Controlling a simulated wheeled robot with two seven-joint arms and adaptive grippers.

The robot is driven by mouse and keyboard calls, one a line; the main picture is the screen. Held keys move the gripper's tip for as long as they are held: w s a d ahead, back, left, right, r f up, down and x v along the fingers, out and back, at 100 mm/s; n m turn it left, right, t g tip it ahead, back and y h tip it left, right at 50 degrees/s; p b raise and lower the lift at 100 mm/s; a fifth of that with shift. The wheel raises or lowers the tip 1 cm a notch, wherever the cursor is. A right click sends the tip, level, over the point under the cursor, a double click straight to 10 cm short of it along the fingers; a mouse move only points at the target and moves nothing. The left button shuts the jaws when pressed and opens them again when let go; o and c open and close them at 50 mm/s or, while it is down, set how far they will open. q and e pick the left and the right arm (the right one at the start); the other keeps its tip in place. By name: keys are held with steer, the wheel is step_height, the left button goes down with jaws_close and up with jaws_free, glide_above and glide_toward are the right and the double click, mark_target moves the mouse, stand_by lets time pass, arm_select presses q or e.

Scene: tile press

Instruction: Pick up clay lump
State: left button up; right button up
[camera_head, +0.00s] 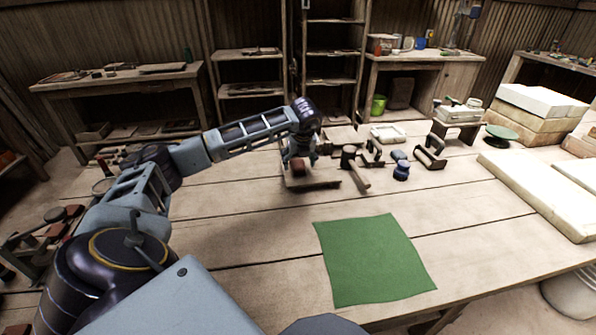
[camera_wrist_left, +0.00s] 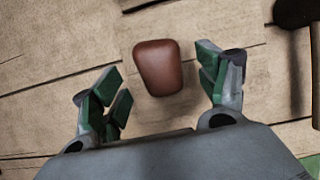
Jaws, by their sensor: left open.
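The clay lump (camera_wrist_left: 158,67) is a smooth reddish-brown block with rounded corners. In the left wrist view it lies on a pale wooden surface, just beyond and between the fingers of my left gripper (camera_wrist_left: 160,88). The fingers are spread and do not touch it. In the head view the lump (camera_head: 298,167) shows as a small reddish shape below my left gripper (camera_head: 297,155), which points down and is partly hidden by its own wrist. My right gripper is in neither view.
A green mat (camera_head: 375,260) lies nearer on the wooden table (camera_head: 480,220). Pale slabs (camera_head: 540,193) lie at the right. The table around the mat is clear.

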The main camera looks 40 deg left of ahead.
mark_target(299, 169)
arm_select(q)
steer(key=shift+x, duration=1.45)
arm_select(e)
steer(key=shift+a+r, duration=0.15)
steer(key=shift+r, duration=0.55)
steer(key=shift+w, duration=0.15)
arm_select(q)
steer(key=shift+c, duration=0.9)
steer(key=shift+r, duration=0.1)
steer(key=c, duration=1.1)
steer(key=shift+r, duration=0.45)
step_height(299, 169, up, 9)
steer(key=shift+r+p, duration=0.1)
steer(key=shift+p, duration=0.7)
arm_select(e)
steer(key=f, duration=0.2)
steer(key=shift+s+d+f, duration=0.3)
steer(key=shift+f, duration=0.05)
